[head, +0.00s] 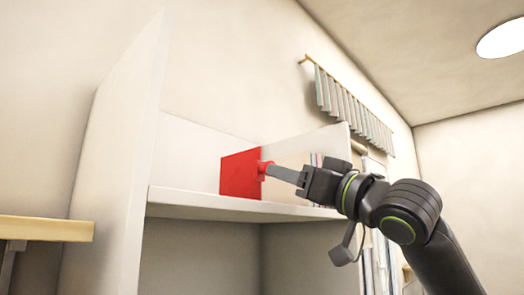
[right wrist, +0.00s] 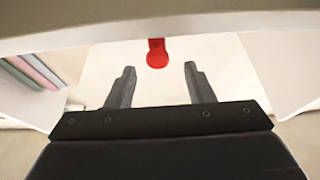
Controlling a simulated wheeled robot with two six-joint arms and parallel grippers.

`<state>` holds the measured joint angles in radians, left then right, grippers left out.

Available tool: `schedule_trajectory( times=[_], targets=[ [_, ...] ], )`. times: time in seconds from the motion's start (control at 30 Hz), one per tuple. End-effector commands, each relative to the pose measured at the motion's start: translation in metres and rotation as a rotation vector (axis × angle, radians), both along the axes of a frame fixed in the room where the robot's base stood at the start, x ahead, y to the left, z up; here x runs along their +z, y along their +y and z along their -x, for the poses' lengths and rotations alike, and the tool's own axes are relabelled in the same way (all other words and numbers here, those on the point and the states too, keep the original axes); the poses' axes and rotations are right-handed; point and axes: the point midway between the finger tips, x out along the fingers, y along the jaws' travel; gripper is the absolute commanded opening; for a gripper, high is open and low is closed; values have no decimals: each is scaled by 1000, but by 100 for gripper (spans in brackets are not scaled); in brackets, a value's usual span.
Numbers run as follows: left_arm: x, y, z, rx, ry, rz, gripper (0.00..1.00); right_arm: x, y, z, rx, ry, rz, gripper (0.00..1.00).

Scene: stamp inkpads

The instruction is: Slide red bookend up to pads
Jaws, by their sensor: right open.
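The red bookend (head: 238,175) stands upright on the white shelf (head: 235,205), with a red knob (head: 265,167) on its right side. My right gripper (head: 272,171) reaches in from the right, its fingertips at the knob. In the right wrist view my right gripper (right wrist: 159,68) is open, and the red knob (right wrist: 157,53) shows just past and between the fingertips, with no contact visible. The pads seem to be the thin coloured strips (right wrist: 32,72) at the left of the right wrist view; in the head view they are mostly hidden behind my gripper. My left gripper is not in view.
A tall white side panel (head: 120,150) bounds the shelf on the left. Bare shelf lies left of the bookend. A wooden ledge (head: 45,228) is at far left. A row of grey hanging strips (head: 350,105) is on the wall, above and clear of my arm.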

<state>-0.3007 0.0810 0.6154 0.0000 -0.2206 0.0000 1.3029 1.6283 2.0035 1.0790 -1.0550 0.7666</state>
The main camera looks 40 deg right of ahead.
Motion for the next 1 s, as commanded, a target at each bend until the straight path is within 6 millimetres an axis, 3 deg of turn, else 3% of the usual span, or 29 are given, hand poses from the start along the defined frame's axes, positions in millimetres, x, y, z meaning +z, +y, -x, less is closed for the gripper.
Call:
schedule_trajectory(
  times=[0.03, 0.2, 0.5, 0.93, 1.0],
  targets=[
    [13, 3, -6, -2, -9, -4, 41, 9, 1, -9, 4, 2, -1, 48],
    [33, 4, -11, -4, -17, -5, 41, 19, 3, -33, 4, 3, -2, 48],
    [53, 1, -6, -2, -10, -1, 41, 29, 6, -64, 2, 1, -2, 48],
    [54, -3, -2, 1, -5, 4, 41, 29, 6, -71, -1, 0, 0, 48],
    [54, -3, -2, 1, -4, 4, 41, 29, 6, -71, -1, 0, 0, 40]
  ],
)
